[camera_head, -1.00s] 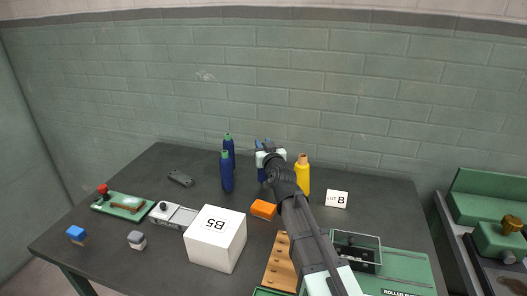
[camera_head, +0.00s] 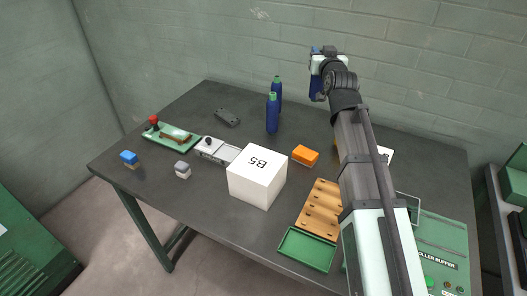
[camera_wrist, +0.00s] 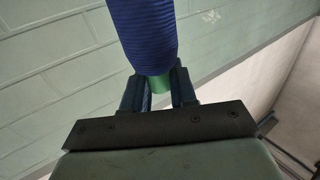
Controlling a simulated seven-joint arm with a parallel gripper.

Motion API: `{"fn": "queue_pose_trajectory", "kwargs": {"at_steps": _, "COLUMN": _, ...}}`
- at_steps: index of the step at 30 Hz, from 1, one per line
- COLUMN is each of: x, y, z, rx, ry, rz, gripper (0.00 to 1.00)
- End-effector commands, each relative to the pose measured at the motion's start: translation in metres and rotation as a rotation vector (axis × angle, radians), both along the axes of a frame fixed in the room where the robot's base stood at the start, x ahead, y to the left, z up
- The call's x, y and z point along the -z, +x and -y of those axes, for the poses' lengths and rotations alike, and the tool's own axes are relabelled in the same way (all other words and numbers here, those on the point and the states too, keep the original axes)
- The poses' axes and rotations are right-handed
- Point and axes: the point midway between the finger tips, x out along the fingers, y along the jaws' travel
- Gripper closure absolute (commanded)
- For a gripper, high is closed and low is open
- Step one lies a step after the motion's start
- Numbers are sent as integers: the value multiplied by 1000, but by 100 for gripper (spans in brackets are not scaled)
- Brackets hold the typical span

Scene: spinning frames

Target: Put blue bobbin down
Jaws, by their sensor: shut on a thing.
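My gripper (camera_head: 318,76) is raised above the back of the table, in front of the wall. It is shut on a blue bobbin (camera_wrist: 148,30), with the green end between the fingers in the wrist view. In the head view the held bobbin (camera_head: 316,89) is partly hidden by my gripper and hangs clear of the tabletop.
A white B5 box (camera_head: 256,180), an orange block (camera_head: 305,155) and a wooden holed rack (camera_head: 319,208) stand in front. A green tray (camera_head: 306,249) lies at the front edge. My arm hides most of the yellow bobbin and white card. Bare tabletop surrounds the standing bobbins.

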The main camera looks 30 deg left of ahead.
Motion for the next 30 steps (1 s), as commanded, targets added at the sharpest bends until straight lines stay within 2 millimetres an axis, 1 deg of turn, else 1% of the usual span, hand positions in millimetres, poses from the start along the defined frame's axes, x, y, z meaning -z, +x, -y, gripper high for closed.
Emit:
{"fn": "queue_pose_trajectory", "kwargs": {"at_steps": 1, "x": -10, "y": -5, "z": 3, "rx": 1, "ry": 1, "rz": 3, "gripper": 100}}
{"fn": "queue_pose_trajectory", "kwargs": {"at_steps": 3, "x": -20, "y": -9, "z": 6, "rx": -2, "ry": 2, "rz": 3, "gripper": 100}}
{"fn": "queue_pose_trajectory", "kwargs": {"at_steps": 8, "x": -42, "y": -22, "z": 11, "rx": -18, "ry": 1, "rz": 2, "gripper": 100}}
{"fn": "queue_pose_trajectory", "kwargs": {"at_steps": 12, "x": -55, "y": -40, "z": 13, "rx": -63, "ry": 1, "rz": 1, "gripper": 100}}
{"fn": "queue_pose_trajectory", "kwargs": {"at_steps": 17, "x": -60, "y": -60, "z": 8, "rx": -137, "ry": 1, "rz": 0, "gripper": 100}}
{"fn": "queue_pose_trajectory", "kwargs": {"at_steps": 23, "x": -61, "y": -95, "z": -5, "rx": -278, "ry": 1, "rz": 0, "gripper": 100}}
{"fn": "queue_pose_trajectory", "kwargs": {"at_steps": 26, "x": -61, "y": -116, "z": -14, "rx": -370, "ry": 1, "rz": 1, "gripper": 100}}
{"fn": "queue_pose_trajectory", "kwargs": {"at_steps": 29, "x": -60, "y": -141, "z": -24, "rx": -481, "ry": 1, "rz": 0, "gripper": 100}}
{"fn": "queue_pose_trajectory", "kwargs": {"at_steps": 30, "x": -60, "y": -152, "z": -28, "rx": -531, "ry": 0, "rz": 0, "gripper": 100}}
